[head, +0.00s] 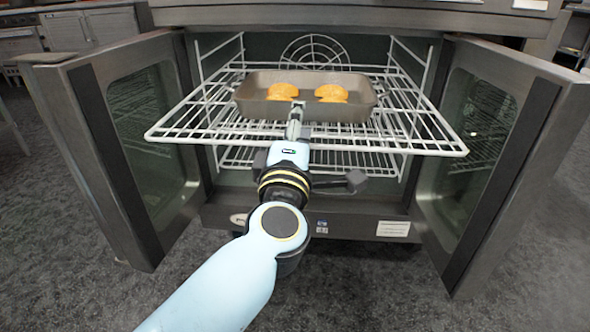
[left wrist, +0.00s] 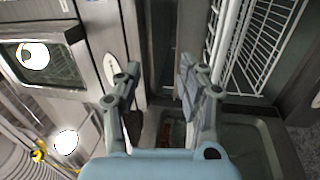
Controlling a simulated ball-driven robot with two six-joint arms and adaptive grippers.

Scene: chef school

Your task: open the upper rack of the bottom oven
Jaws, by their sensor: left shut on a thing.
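The bottom oven (head: 360,220) stands open, its two glass doors swung out to the left (head: 140,130) and right (head: 480,140). The upper rack (head: 190,125), white wire, sticks out of the oven toward me. A grey baking pan (head: 255,105) with two round golden buns (head: 283,91) sits on it. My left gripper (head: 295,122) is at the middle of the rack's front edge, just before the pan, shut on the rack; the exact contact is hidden. In the left wrist view its fingers (left wrist: 160,90) stand some way apart, beside white rack wires (left wrist: 260,45). My right gripper is out of view.
A lower wire rack (head: 240,157) lies inside the oven under the upper one. White side rails (head: 222,70) line the oven walls. The open doors flank my arm on both sides. Grey carpeted floor (head: 80,290) is clear in front.

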